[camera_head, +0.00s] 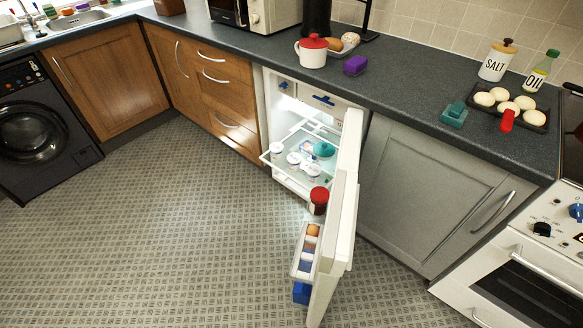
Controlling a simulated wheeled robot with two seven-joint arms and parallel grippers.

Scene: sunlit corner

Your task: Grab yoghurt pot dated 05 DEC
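Several small white pots stand on the pulled-out shelf (285,176) of the open fridge. One pot (277,148) is at the left, another (294,158) is in the middle, and another (313,171) is near the front right. Their printing is too small to read, so I cannot tell which is dated 05 DEC. A teal-lidded bowl (323,149) is beside them on the right. Neither of my grippers is in view.
The fridge door (343,205) stands wide open, its racks holding a red-lidded jar (319,200) and other items. The floor (165,235) left of it is clear. The worktop (400,88) above holds a red-lidded white pot (312,54).

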